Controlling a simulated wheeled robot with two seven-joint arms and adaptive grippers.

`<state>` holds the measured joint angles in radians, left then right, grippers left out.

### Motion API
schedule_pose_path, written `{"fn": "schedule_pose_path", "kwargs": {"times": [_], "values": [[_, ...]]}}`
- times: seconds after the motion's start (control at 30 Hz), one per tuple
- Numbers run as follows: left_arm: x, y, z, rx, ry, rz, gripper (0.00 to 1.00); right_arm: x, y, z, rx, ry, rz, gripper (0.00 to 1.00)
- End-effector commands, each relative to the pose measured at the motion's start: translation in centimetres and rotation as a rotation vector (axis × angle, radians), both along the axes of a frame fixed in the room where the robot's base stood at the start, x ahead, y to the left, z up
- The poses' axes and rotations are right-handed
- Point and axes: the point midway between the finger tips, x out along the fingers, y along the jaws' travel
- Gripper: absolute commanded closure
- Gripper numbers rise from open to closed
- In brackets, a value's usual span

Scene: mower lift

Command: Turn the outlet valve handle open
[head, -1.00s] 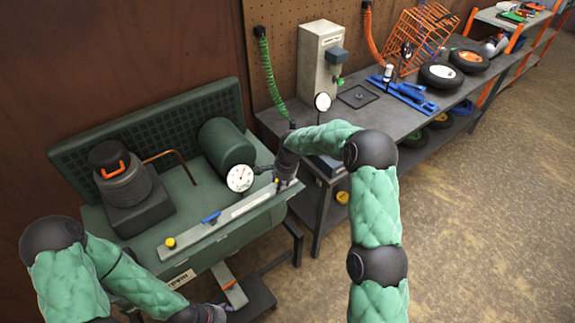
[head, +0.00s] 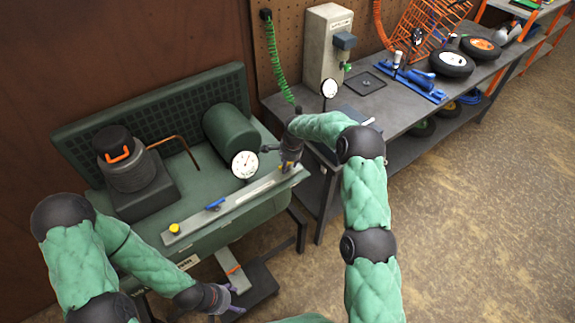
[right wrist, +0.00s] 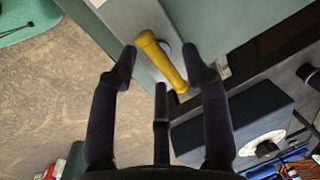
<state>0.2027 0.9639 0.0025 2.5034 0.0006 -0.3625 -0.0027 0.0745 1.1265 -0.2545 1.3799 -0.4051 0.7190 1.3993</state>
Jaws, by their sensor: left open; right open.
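A yellow lever handle (right wrist: 158,58), which I take for the outlet valve handle, shows in the right wrist view at the edge of the green machine. My open right gripper (right wrist: 163,68) has its fingertips on either side of it, and I cannot tell whether they touch it. A blue lever (head: 215,204) and a yellow knob (head: 174,228) sit further left on the rail. My left gripper (head: 234,300) is open and low in front of the machine.
The green machine (head: 215,187) carries a round gauge (head: 244,164), a tank and a motor with an orange handle (head: 119,154). A dark pedal or step (head: 262,285) is near my left gripper. A workbench (head: 405,117) stands to the right; the floor in front is clear.

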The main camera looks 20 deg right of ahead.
Motion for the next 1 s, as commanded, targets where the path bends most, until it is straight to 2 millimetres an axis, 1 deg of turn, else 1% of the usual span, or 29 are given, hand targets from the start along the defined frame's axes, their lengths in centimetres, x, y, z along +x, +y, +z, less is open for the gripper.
{"fn": "schedule_pose_path", "kwargs": {"times": [0.1,0.4,0.47,0.5,0.57,0.6,0.87,1.0], "values": [[0.01,0.00,-0.05,0.000,0.000,0.000,0.30,0.10,0.04,-0.61,0.000,0.000,0.000,0.53],[0.02,0.01,-0.05,0.000,0.000,0.000,0.30,0.14,0.04,-0.73,0.000,0.000,0.000,0.53],[0.02,0.00,-0.04,0.000,0.000,0.000,0.30,0.14,0.04,-0.73,0.000,0.000,0.000,0.70],[0.02,0.01,-0.05,0.000,0.000,0.000,0.30,0.14,0.05,-0.73,0.000,0.000,0.000,0.81],[0.01,0.01,-0.04,0.000,0.000,0.000,0.30,0.13,0.05,-0.73,0.000,0.000,0.000,0.98],[0.01,0.00,-0.05,0.000,0.000,0.000,0.30,0.12,0.04,-0.73,0.000,0.000,0.000,1.00],[0.02,0.01,-0.08,0.000,0.000,0.000,0.30,0.07,0.04,-0.79,0.001,0.002,0.008,1.00],[0.01,0.00,-0.18,0.000,0.000,0.000,0.30,0.10,-0.01,-0.80,0.001,0.001,0.045,1.00]]}}
